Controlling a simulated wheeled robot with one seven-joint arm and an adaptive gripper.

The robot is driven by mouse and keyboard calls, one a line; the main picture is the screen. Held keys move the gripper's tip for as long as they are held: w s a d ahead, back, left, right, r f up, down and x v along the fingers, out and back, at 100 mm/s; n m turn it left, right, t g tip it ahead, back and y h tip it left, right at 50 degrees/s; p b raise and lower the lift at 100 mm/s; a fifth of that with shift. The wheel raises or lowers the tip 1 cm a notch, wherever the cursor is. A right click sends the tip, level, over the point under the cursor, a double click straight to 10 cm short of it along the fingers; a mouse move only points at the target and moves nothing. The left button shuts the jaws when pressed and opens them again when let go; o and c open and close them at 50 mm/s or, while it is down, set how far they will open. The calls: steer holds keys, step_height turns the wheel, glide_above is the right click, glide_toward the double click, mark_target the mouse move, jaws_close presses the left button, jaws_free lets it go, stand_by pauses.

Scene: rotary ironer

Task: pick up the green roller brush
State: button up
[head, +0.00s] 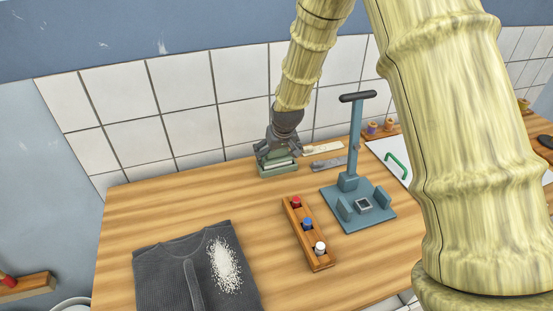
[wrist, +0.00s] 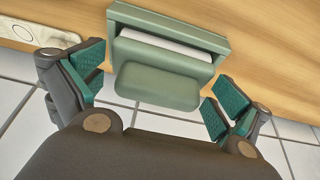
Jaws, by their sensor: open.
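The green roller brush (wrist: 157,87) is a sage-green block with a pale roll partly showing inside its frame. In the head view the green brush (head: 280,172) sits at the back of the wooden table near the tiled wall, partly hidden by my gripper. My gripper (head: 275,155) is above it, pointing down. In the wrist view my gripper (wrist: 155,82) is open, with one teal-padded finger to the left of the brush's block and one to the right. Gaps show on both sides, and the gap on the right looks narrower.
A white strip (head: 323,147) and a grey piece lie right of the brush. A blue-grey stand (head: 358,205) with an upright T-handle is further right. A wooden rack (head: 314,243) of capped bottles and a dark garment (head: 165,275) with white flecks lie in front. The table's left back is clear.

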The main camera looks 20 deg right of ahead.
steer(key=c, duration=0.8)
steer(key=shift+o, duration=0.2)
steer(key=shift+r+b, duration=1.25)
steer(key=shift+r, duration=3.8)
